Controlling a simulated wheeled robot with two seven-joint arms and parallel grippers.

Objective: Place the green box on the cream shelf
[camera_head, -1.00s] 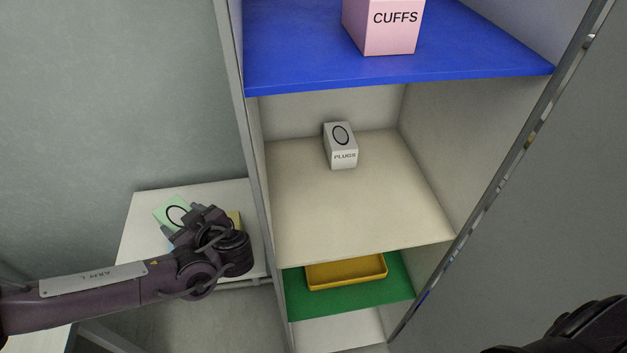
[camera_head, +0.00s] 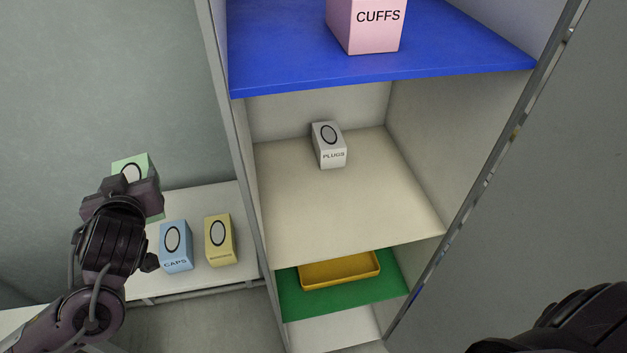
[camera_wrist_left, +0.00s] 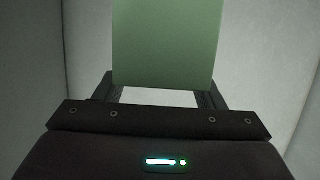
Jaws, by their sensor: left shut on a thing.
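The green box (camera_head: 130,163) is in my left gripper (camera_head: 132,187), at the left of the head view, level with or above the white side table. The gripper and wrist hide much of the box. In the left wrist view the green box (camera_wrist_left: 168,45) fills the space between the fingers of my left gripper (camera_wrist_left: 168,92), which is shut on it. The cream shelf (camera_head: 345,195) is the middle level of the cabinet, with a grey PLUGS box (camera_head: 328,146) towards its back. A dark part of my right arm shows at the lower right; its fingers are not visible.
A blue CAPS box (camera_head: 175,246) and a yellow box (camera_head: 219,241) stand on the white table (camera_head: 200,203). A pink CUFFS box (camera_head: 366,25) stands on the blue shelf (camera_head: 300,65) above. A green shelf (camera_head: 345,300) below holds a yellow tray (camera_head: 340,270). The cream shelf's front is clear.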

